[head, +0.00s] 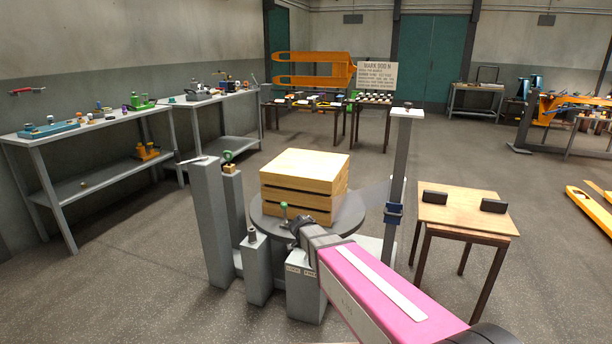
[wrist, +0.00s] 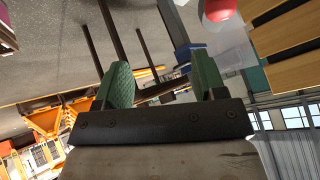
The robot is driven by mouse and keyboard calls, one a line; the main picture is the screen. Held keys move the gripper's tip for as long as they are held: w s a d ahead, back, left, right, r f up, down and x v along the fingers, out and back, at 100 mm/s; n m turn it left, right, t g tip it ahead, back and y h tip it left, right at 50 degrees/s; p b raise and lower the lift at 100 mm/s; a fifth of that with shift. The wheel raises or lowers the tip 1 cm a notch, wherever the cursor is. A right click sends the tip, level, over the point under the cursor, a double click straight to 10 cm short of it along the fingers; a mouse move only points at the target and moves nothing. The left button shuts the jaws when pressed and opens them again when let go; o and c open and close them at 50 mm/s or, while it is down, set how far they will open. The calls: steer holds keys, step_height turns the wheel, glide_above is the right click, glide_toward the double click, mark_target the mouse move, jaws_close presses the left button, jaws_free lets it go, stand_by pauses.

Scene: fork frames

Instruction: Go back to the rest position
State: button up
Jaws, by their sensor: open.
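My gripper shows in the wrist view (wrist: 165,85) with its two green fingers apart and nothing between them. In the head view my pink arm reaches in from the lower right, and its dark end is beside the front of the round grey table (head: 348,222). A stack of wooden slatted boxes (head: 303,180) stands on that table, just beyond the arm's end. The wooden slats also show at the upper right of the wrist view (wrist: 285,45). The gripper's fingers are hard to make out in the head view.
Grey pillars (head: 208,220) stand left of the round table, and a tall grey post (head: 397,180) with a blue clamp stands right of it. A small wooden table (head: 465,215) with two black blocks is at the right. A workbench (head: 85,127) lines the left wall. Open floor lies between them.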

steer(key=s+d+n+g+y, duration=0.2)
steer(key=s+d+n, duration=0.4)
steer(key=s, duration=0.4)
steer(key=s+d+f+n+g+y, duration=0.1)
steer(key=s+d+n+g+y, duration=0.2)
steer(key=s+d+n, duration=0.3)
steer(key=s+d+g, duration=0.1)
steer(key=s, duration=0.3)
steer(key=shift+d+f+n, duration=0.25)
steer(key=shift+d+n, duration=0.05)
steer(key=shift+n, duration=0.1)
